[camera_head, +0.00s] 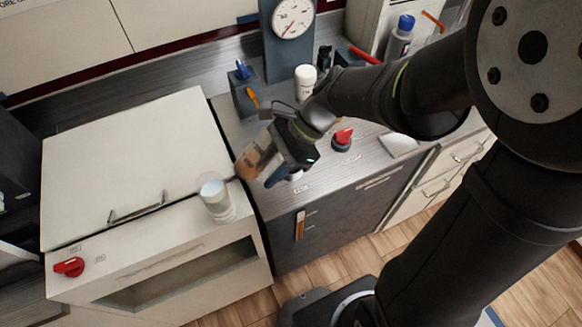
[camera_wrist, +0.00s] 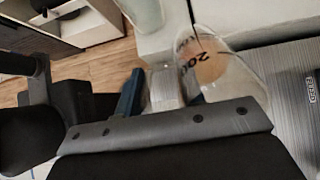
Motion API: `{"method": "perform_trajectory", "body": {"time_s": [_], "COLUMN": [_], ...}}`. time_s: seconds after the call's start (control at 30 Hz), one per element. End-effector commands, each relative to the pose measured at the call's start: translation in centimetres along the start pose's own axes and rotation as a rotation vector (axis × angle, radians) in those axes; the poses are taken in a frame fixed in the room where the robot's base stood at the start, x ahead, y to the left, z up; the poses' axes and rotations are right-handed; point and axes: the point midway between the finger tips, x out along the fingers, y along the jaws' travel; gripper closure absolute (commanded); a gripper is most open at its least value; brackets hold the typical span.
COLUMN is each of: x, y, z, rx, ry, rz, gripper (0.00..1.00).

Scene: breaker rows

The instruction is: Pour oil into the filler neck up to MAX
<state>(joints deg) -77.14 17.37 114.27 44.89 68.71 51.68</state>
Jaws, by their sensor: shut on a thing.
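My gripper (camera_head: 273,171) is shut on a clear beaker (camera_wrist: 222,72) marked 200, and its blue fingertips also show in the wrist view (camera_wrist: 160,95). Amber oil (camera_head: 250,163) shows in the beaker, which looks tilted at the left end of the grey counter. A small white fitting (camera_head: 295,175) shows partly behind the gripper; I cannot tell whether it is the filler neck. An upright orange and white strip (camera_head: 300,225) on the dark cabinet front has two small marks beside it, too small to read.
A clear cup with pale contents (camera_head: 216,199) stands on the white unit (camera_head: 130,160) left of the beaker. A red knob (camera_head: 343,138), white bottle (camera_head: 305,82) and grey block with tools (camera_head: 244,92) stand on the counter. A dial gauge (camera_head: 293,18) is behind.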

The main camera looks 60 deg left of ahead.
Motion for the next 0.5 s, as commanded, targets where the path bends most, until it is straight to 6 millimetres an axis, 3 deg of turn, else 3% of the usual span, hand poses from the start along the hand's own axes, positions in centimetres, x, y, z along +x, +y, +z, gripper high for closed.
{"method": "perform_trajectory", "body": {"time_s": [0.5], "x": [0.4], "y": [-0.1], "z": [2.3], "rx": [0.0], "ry": [0.323], "rz": [-0.004], "gripper": [1.0]}}
